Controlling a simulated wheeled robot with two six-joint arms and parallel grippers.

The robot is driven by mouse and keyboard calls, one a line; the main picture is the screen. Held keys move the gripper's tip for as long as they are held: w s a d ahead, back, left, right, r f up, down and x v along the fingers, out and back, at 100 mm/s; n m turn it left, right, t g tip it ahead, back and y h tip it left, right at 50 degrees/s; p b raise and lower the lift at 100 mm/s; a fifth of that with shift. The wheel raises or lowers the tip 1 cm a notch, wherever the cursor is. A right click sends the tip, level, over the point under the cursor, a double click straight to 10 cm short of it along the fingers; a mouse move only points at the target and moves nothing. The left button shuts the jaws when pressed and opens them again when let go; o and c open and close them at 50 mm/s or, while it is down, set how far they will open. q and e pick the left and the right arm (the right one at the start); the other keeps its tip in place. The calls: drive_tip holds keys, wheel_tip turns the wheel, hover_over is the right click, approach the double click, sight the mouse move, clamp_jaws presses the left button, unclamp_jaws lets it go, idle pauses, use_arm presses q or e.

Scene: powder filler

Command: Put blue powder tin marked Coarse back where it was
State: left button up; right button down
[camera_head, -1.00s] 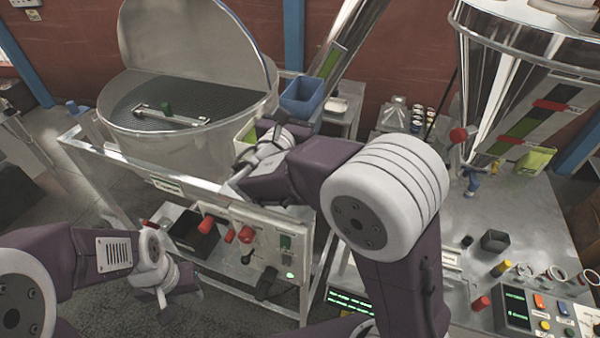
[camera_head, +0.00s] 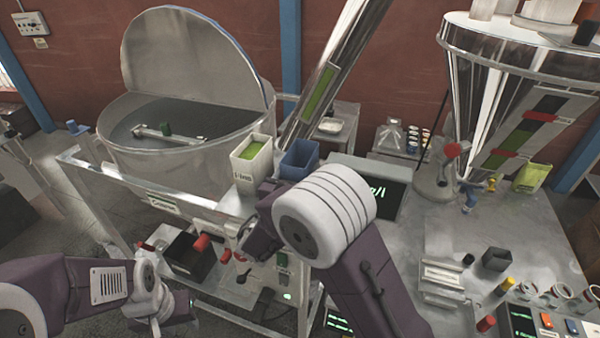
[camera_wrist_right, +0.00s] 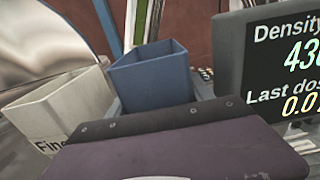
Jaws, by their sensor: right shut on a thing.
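The blue tin (camera_head: 299,160) is upright and open-topped, just right of the white tin of green powder (camera_head: 252,165). In the right wrist view, the blue tin (camera_wrist_right: 150,78) is straight ahead, beside the white tin (camera_wrist_right: 62,108) marked Fine. My right gripper (camera_head: 283,182) is shut on the blue tin; its fingers are mostly hidden by my wrist. No Coarse marking shows, and the tin's base is hidden, so I cannot tell whether it touches a support. My left gripper (camera_head: 165,312) is low at the left, away from the tins; its jaws are unclear.
The density display (camera_head: 372,190) stands close on the right of the blue tin. The slanted metal tube (camera_head: 325,85) rises behind it. The round lidded hopper (camera_head: 165,140) is at the left. The steel table (camera_head: 425,235) has free room.

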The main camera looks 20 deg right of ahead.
drive_tip(key=shift+w+f, duration=0.1)
drive_tip(key=shift+f, duration=0.4)
drive_tip(key=shift+f, duration=0.15)
drive_tip(key=shift+c, duration=2.1)
unclamp_jaws()
